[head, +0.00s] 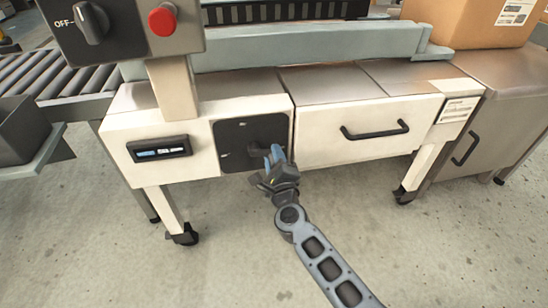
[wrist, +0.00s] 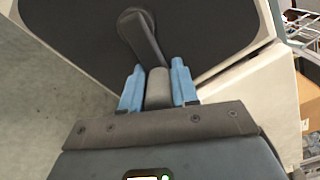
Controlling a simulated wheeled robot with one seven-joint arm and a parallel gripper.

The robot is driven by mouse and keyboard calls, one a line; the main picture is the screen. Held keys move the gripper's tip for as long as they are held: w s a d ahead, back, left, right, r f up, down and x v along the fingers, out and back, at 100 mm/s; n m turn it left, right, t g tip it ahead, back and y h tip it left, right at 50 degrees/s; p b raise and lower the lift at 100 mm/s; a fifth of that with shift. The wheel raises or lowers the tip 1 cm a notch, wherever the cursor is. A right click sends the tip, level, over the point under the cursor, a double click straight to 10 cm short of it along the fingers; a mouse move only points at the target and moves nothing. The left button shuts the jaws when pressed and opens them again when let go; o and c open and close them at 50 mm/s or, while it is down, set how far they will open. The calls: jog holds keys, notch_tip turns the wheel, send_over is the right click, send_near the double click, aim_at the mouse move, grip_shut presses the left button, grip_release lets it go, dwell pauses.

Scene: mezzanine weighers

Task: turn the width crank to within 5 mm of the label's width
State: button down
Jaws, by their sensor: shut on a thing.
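The width crank (wrist: 145,40) is a dark grey arm on a black panel (head: 230,135) at the front of the white machine. In the wrist view its grey handle (wrist: 158,88) sits between the two blue fingertips. My gripper (head: 276,158) is shut on this handle; it also shows in the wrist view (wrist: 158,85). In the head view my gripper hides part of the crank. A small display (head: 159,148) is left of the panel, its figures too small to read. A white label (head: 516,12) is on the cardboard box (head: 465,22) at the top right.
A drawer (head: 360,130) with a black handle is right of the crank panel. A control box (head: 125,25) with an OFF knob and a red button stands above left. A roller conveyor (head: 65,80) is at the left. The concrete floor in front is clear.

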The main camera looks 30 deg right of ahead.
jog(key=shift+a+r, duration=0.15)
jog(key=shift+r, duration=0.1)
jog(key=c, duration=1.1)
grip_release()
jog(key=shift+o, duration=0.9)
jog(key=shift+f, duration=0.1)
jog(key=p+v, duration=0.2)
jog(key=v, duration=0.5)
jog(key=shift+s, duration=0.4)
